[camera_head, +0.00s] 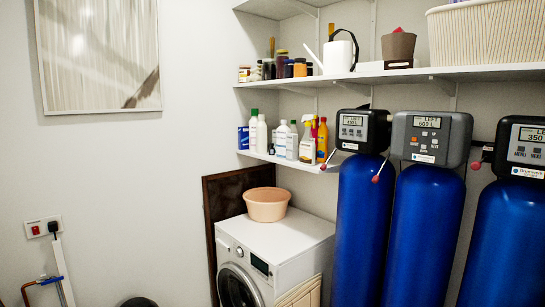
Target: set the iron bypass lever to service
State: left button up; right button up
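Three blue filter vessels stand at the right: a left one (357,225), a middle one (425,230) and a right one (505,245), cut off by the frame edge. Each has a control head with a display: black on the left (362,130), grey in the middle (432,137), black on the right (522,148). A red-knobbed lever tilts down-left from the left head (324,166). Another tilts down-left from the middle head (376,179). A third red knob (476,166) shows beside the right head. The small labels are unreadable, so I cannot tell which is iron. Neither gripper is in view.
A washing machine (285,243) with a peach basin (266,204) on it stands left of the vessels. A lower shelf (285,161) with several bottles ends close to the left lever. A long upper shelf (440,74) runs above the heads.

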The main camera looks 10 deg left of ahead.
aim_at(324, 166)
jog(key=u, duration=0.5)
jog(key=i, duration=1.35)
jog(key=z, duration=0.3)
jog(key=i, duration=1.35)
jog(key=z, duration=0.7)
